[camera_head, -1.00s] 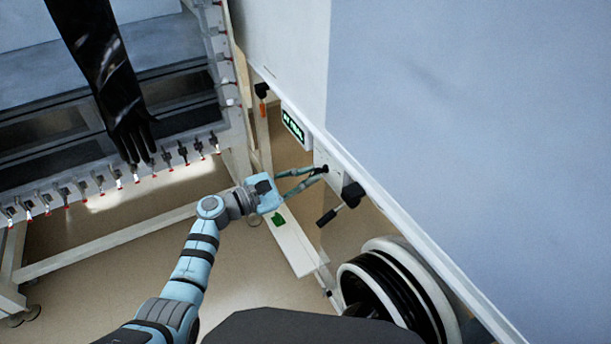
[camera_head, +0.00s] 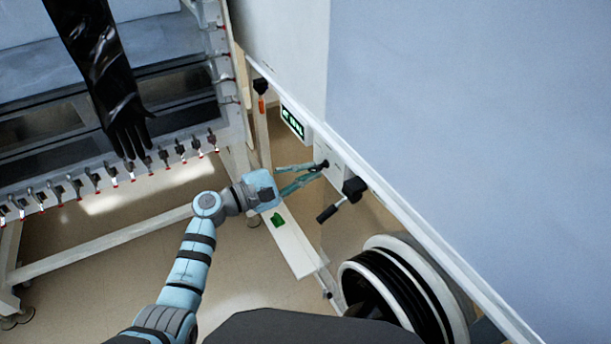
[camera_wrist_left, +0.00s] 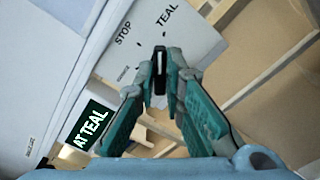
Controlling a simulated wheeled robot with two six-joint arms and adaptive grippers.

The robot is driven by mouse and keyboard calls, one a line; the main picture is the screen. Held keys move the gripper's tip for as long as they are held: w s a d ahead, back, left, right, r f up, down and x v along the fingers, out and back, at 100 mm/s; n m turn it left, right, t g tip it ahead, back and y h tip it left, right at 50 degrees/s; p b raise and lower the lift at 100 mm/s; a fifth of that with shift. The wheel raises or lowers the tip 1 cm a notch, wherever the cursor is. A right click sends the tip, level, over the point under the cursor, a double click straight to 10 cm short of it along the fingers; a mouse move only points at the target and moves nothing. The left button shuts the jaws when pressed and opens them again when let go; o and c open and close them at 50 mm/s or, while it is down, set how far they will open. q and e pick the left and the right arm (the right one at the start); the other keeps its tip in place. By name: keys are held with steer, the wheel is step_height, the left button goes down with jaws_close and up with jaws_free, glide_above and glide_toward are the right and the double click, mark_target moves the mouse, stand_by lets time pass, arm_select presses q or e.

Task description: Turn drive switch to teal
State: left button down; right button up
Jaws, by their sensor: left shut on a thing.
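The drive switch is a small dark knob (camera_head: 325,164) on a pale box (camera_head: 333,176) fixed to the wall's edge. In the left wrist view the knob (camera_wrist_left: 159,72) has a white line pointing up the picture, roughly toward the word TEAL on the plate (camera_wrist_left: 185,40). STOP is printed left of TEAL; a third label is too small to read. My left gripper (camera_wrist_left: 160,84) is shut on the knob, its fingertips on both sides; it also shows in the head view (camera_head: 317,170). A lit green sign (camera_wrist_left: 91,127) reads AT TEAL. My right gripper is not in view.
A black-handled crank (camera_head: 342,200) sticks out just below the switch box. A black and white drum (camera_head: 385,290) stands lower down. A black glove (camera_head: 122,115) hangs by the clamp-lined frame at left. An orange-handled tool (camera_head: 261,95) hangs above the sign (camera_head: 293,123).

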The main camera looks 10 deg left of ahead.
arm_select(q)
steer(key=shift+f+m+b, duration=0.1)
steer(key=shift+m+b, duration=0.2)
steer(key=shift+m, duration=0.5)
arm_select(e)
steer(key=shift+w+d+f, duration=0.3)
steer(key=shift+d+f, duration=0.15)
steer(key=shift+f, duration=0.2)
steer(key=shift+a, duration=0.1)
arm_select(q)
steer(key=c, duration=1.7)
jaws_free()
